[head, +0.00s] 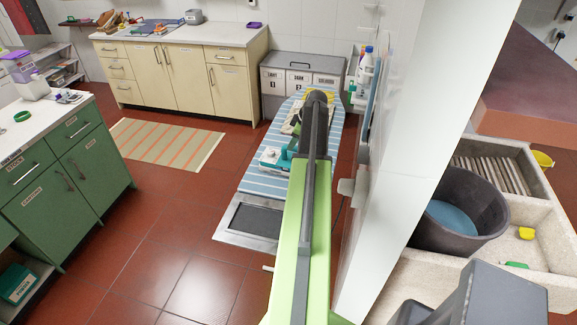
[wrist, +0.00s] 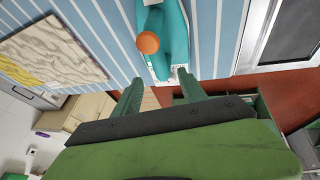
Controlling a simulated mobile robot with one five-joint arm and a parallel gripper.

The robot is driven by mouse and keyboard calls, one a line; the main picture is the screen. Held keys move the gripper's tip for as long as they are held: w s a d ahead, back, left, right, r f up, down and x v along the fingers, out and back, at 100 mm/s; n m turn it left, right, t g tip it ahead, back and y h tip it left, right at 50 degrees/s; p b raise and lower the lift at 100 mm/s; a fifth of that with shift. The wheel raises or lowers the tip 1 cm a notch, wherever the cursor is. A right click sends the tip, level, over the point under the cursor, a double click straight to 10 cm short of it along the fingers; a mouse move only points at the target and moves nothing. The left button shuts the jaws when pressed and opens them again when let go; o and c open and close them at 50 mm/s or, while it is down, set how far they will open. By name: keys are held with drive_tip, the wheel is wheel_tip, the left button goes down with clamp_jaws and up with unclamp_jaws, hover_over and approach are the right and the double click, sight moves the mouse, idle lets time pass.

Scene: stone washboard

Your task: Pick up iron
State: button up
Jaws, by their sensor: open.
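The teal iron (head: 274,159) lies on the blue-and-white striped ironing board (head: 262,181), left of my arm in the head view. In the wrist view the iron (wrist: 176,35) is at the top middle, with an orange round part on it and a whitish part at its lower end. My gripper (wrist: 160,88) is open, its two green fingers apart and nothing between them. The fingertips appear just short of the iron's near end; the exact gap is hard to tell. In the head view my arm hides the gripper's fingers and part of the board.
A patterned folded cloth (wrist: 50,55) lies on the board beside the iron. A dark panel in a metal frame (head: 250,221) is at the board's near end. A white wall edge (head: 410,130) stands close right of my arm. Open red floor (head: 165,225) lies left.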

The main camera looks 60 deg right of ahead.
drive_tip(key=b+x, duration=0.4)
drive_tip(key=x, duration=0.1)
drive_tip(key=shift+w+a+f, duration=0.1)
drive_tip(key=shift+w+f, duration=0.05)
drive_tip(key=shift+w, duration=0.1)
drive_tip(key=shift+r, duration=0.2)
clamp_jaws()
idle(0.8)
